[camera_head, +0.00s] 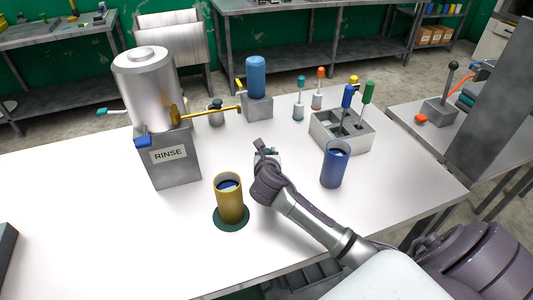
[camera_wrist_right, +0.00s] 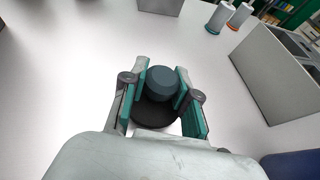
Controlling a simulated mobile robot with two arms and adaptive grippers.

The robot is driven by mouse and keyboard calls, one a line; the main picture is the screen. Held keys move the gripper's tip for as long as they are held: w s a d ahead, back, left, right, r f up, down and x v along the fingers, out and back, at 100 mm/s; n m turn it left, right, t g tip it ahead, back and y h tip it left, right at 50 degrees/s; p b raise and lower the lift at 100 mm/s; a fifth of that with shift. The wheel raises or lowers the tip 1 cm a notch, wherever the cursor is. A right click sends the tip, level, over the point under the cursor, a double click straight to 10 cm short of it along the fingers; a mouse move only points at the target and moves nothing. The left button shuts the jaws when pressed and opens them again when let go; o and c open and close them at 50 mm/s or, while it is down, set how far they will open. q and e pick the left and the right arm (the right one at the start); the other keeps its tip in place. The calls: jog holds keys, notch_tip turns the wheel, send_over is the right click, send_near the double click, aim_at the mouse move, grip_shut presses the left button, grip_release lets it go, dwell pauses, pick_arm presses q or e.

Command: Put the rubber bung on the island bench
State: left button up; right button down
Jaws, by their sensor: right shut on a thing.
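My right gripper (camera_head: 266,152) is over the white bench top (camera_head: 80,210), between the yellow cup and the grey rack. In the right wrist view the gripper (camera_wrist_right: 160,88) has its two teal-padded fingers shut on a dark blue-grey round piece, which I take for the rubber bung (camera_wrist_right: 161,82). A wider black round shape shows just below it. White bench top lies around it. I cannot tell whether the bung touches the surface. In the head view the gripper mostly hides the bung. My left gripper is not in view.
A yellow cup (camera_head: 229,201) on a dark green mat (camera_head: 231,225) stands left of my right arm. A blue cup (camera_head: 335,165) and a grey rack (camera_head: 325,128) stand right. A steel RINSE tank (camera_head: 168,158) stands left.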

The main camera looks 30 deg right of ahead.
jog(key=c, duration=0.9)
grip_release()
jog(key=shift+o, duration=0.2)
jog(key=shift+s+a+r, duration=0.1)
jog(key=shift+s+r, duration=0.05)
jog(key=v, duration=1.1)
jog(key=shift+s+a+r, duration=0.1)
jog(key=shift+s+r, duration=0.05)
jog(key=shift+s, duration=0.15)
